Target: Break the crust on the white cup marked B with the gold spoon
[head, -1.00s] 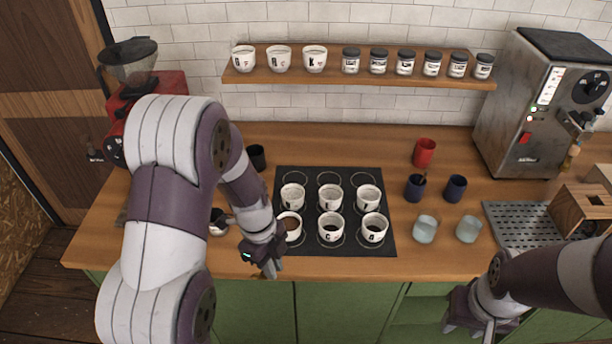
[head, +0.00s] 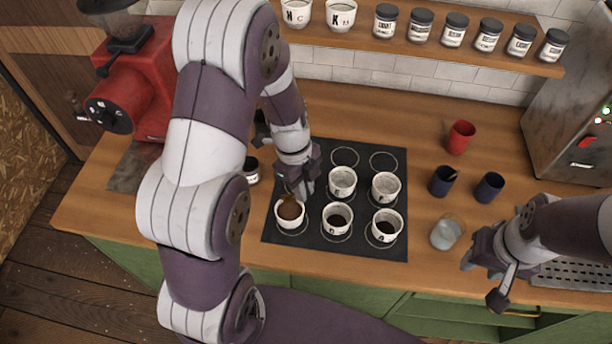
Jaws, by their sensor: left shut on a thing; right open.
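My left gripper (head: 304,187) is shut on the gold spoon (head: 293,198), of which only a small part shows. It is just above the back rim of the front-left white cup (head: 289,220), which is filled with brown coffee. I cannot tell whether the spoon touches the coffee. More white cups stand on the black mat (head: 275,240): front middle (head: 337,226), front right (head: 385,233), back middle (head: 342,190) and back right (head: 385,193). Their letters are too small to read, so I cannot tell which is marked B. My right gripper (head: 483,281) is open and empty at the counter's front right.
A glass (head: 446,233) and two dark blue cups (head: 443,181) (head: 488,187) stand right of the mat, with a red cup (head: 460,138) behind them. A red grinder (head: 135,85) is at the back left. A shelf (head: 440,45) with jars hangs above.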

